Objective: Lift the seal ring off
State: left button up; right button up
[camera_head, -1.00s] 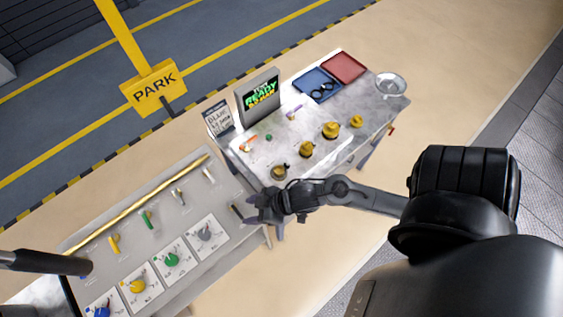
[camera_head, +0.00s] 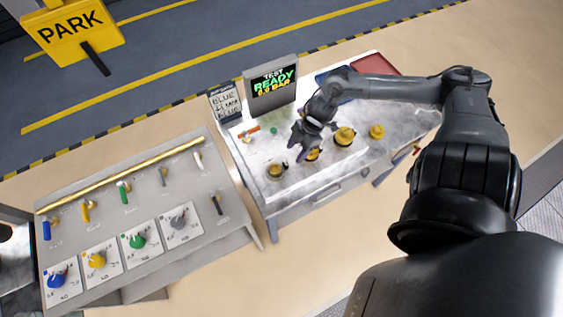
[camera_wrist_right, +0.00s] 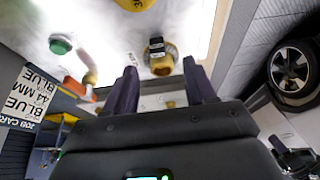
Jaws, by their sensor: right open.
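My right gripper (camera_head: 303,150) is over the back bench, close to a brass fitting (camera_head: 313,155) that it partly covers. In the right wrist view its two dark fingers (camera_wrist_right: 162,82) are apart with nothing held between them. Ahead of the gap, a brass fitting with a dark block on it (camera_wrist_right: 160,58) stands on the bench. I cannot make out a separate seal ring on any fitting. More brass fittings stand at the front left (camera_head: 276,171) and further right (camera_head: 345,137) and (camera_head: 377,131). The blue tray (camera_head: 330,73) is mostly hidden behind my arm. My left gripper is not in view.
A test screen (camera_head: 272,84) and a job card (camera_head: 226,101) stand at the back edge. A green cap (camera_wrist_right: 62,43) and an orange-handled part (camera_wrist_right: 80,89) lie left. The red tray (camera_head: 379,63) is at the back. A grey tool table (camera_head: 180,188) stands left.

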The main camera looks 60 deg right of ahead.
aim_at(285, 166)
jog(key=shift+w+b+x, duration=0.2)
jog(key=shift+b+x, duration=0.1)
jog(key=shift+x, duration=1.75)
jog(key=shift+w+b+x, duration=0.15)
jog(key=shift+b+x, duration=0.1)
jog(key=shift+x, duration=1.85)
jog(key=shift+r, duration=0.1)
grip_shut()
